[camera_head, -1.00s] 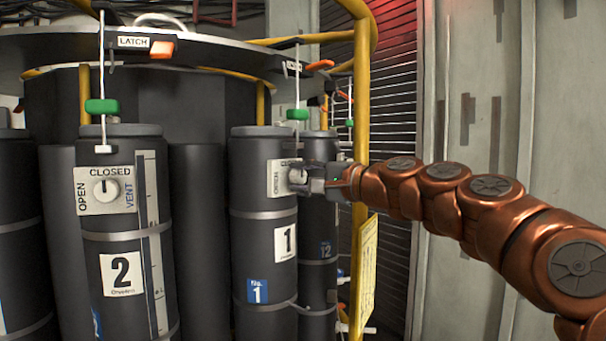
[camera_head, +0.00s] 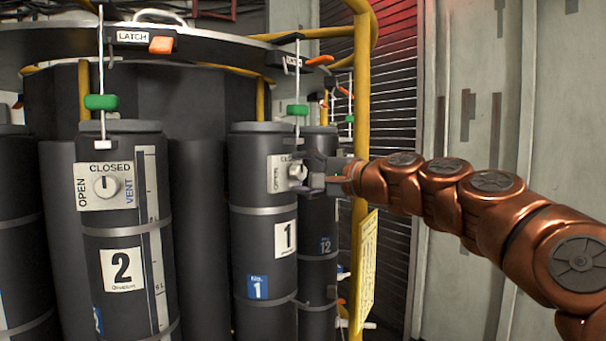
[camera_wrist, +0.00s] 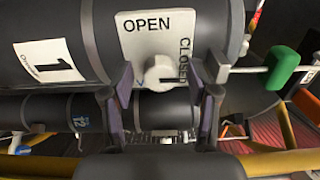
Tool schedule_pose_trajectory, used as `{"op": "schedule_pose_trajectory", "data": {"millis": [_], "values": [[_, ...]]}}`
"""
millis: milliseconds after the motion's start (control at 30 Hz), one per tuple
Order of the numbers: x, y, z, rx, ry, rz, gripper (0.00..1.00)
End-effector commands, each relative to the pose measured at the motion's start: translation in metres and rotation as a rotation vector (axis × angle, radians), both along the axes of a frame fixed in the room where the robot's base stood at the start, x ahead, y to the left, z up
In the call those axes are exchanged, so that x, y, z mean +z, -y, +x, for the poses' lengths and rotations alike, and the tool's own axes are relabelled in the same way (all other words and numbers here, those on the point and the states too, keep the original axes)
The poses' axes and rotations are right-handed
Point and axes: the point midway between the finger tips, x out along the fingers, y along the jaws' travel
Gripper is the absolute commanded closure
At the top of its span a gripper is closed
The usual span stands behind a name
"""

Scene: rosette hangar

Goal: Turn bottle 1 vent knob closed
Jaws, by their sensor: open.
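Bottle 1 (camera_head: 262,222) is a dark grey upright cylinder marked 1, and it also fills the upper left of the wrist view (camera_wrist: 90,28). Its pale vent plate (camera_wrist: 135,50) reads OPEN and CLOSED, turned sideways in the wrist view. The round white vent knob (camera_wrist: 160,76) sits on this plate; its pointer is too unclear to read. It also shows in the head view (camera_head: 297,173). My gripper (camera_head: 311,170) is open just right of the knob there. In the wrist view, its two fingers (camera_wrist: 162,84) appear on either side of the knob, with gaps between.
Bottle 2 (camera_head: 125,235) stands to the left, its vent knob (camera_head: 106,187) pointing up to CLOSED. A yellow post (camera_head: 362,90) rises close to my gripper. A grey wall (camera_head: 520,100) is at right.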

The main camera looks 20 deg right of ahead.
Motion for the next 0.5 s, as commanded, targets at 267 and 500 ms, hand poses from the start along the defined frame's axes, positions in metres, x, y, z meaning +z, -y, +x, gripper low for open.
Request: {"op": "schedule_pose_trajectory", "data": {"millis": [267, 500], "values": [[0.001, 0.017, -0.027, -0.001, 0.001, 0.000, 0.40], [0.002, 0.044, -0.066, -0.005, 0.005, 0.002, 0.40]]}}
